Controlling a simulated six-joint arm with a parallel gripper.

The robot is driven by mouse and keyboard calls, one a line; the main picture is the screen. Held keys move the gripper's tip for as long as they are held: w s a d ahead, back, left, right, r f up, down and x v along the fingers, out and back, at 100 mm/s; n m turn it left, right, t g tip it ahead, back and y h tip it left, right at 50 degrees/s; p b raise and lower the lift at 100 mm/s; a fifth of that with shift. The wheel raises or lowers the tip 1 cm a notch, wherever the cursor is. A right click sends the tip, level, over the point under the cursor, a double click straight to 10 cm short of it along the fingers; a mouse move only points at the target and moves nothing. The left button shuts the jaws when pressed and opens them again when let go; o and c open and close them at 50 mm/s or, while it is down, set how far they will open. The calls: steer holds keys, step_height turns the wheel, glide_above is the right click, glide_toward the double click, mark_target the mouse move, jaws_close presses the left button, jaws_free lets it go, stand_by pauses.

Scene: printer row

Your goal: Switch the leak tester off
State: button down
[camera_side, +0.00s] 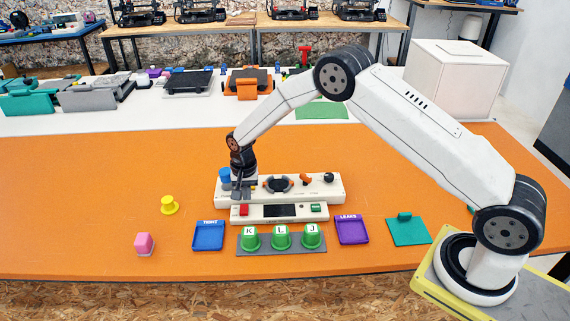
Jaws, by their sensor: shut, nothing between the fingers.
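The leak tester (335,190) is a white unit on the orange table. Its rear deck carries a blue part (225,175) at the left, a black and orange fixture (277,184) in the middle, and an orange knob (305,179) and a black knob (328,178) at the right. Its lower front panel has a red button (244,210), a dark display (280,210) and a green key (316,208). My gripper (241,196) is shut and empty, pointing down just behind and above the red button. I cannot tell whether it touches the panel.
Green cups (281,238) marked K, L and J stand on a grey strip in front. A blue TIGHT tray (208,236) is left, a purple LEAKS tray (352,231) right. A pink block (144,243), a yellow spool (169,205) and a green pad (408,231) lie farther out.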

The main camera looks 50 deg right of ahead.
steer(key=shift+f, duration=0.85)
steer(key=shift+f, duration=0.1)
steer(key=shift+f, duration=0.15)
steer(key=shift+s+a+r, duration=0.4)
steer(key=shift+s+a, duration=0.05)
steer(key=shift+r, duration=0.15)
stand_by(0.5)
